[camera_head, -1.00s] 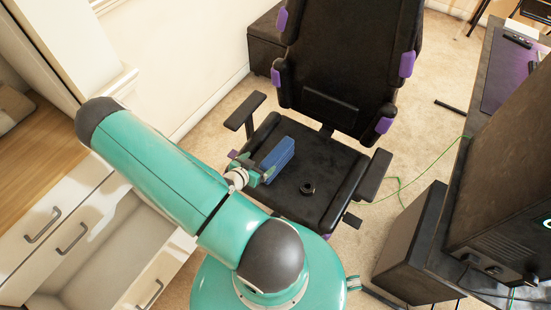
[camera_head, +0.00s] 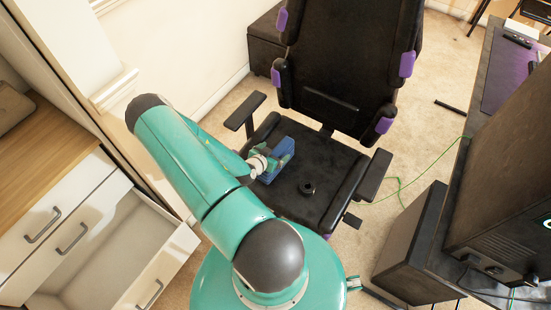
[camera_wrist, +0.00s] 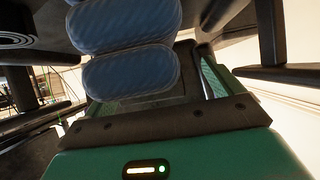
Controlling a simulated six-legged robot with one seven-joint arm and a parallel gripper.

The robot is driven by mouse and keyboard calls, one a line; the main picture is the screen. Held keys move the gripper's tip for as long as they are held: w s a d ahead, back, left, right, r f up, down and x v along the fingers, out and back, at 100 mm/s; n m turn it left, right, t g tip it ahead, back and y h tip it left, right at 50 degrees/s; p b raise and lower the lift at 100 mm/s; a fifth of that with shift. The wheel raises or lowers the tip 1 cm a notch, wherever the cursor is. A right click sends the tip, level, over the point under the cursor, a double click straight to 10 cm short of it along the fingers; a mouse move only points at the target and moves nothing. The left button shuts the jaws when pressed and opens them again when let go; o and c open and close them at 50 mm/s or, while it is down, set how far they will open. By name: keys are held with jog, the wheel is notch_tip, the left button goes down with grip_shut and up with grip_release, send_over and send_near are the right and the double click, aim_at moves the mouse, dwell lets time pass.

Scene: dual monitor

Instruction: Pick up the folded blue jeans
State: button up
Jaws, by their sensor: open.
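The folded blue jeans (camera_head: 282,165) lie on the black seat of the gaming chair, toward its left side. In the wrist view the jeans (camera_wrist: 130,70) show as rounded, stacked blue folds just beyond my gripper. My gripper (camera_head: 272,160) is at the jeans, low over the seat, and partly covers them in the head view. In the wrist view my gripper (camera_wrist: 150,95) is open, with a green finger on each side near the lower fold. I cannot tell whether the fingers touch the cloth.
The black chair (camera_head: 330,190) has armrests on both sides and a tall backrest behind the jeans. A small round black object (camera_head: 307,188) lies on the seat to their right. An open white drawer (camera_head: 120,245) is at left. A desk with a monitor (camera_head: 505,180) is at right.

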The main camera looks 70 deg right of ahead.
jog(key=c, duration=1.8)
jog(key=shift+r, duration=0.1)
